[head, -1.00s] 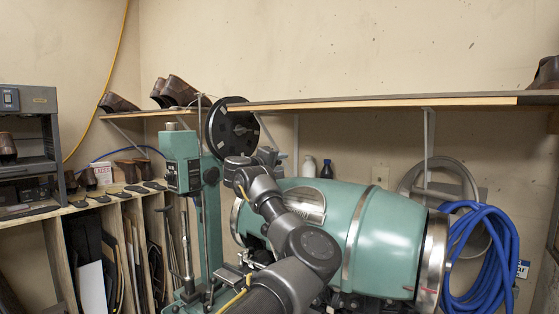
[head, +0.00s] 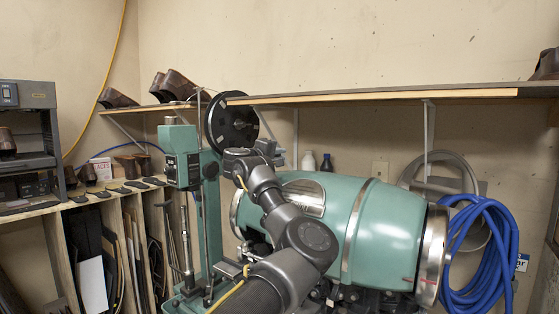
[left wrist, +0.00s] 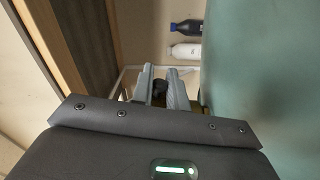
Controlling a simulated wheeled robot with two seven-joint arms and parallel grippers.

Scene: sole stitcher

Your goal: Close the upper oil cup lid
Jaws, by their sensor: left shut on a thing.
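The teal sole stitcher (head: 385,235) fills the middle of the head view, with a large barrel-shaped body and a narrower column at its left. My left gripper (head: 274,151) is at the top of the machine, just right of the black handwheel. In the left wrist view its two grey fingers (left wrist: 160,87) are close together around a small dark piece (left wrist: 160,90), which looks like the upper oil cup lid. The fingers hide most of it, so its angle cannot be told. The cup beneath is not clearly visible. My right gripper is not in view.
The black handwheel (head: 231,122) is close to the left of my gripper. A wooden wall shelf (head: 400,94) runs above and behind it. A white bottle (head: 308,161) and a dark bottle (head: 327,164) stand behind the machine. A blue hose (head: 480,250) hangs at right.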

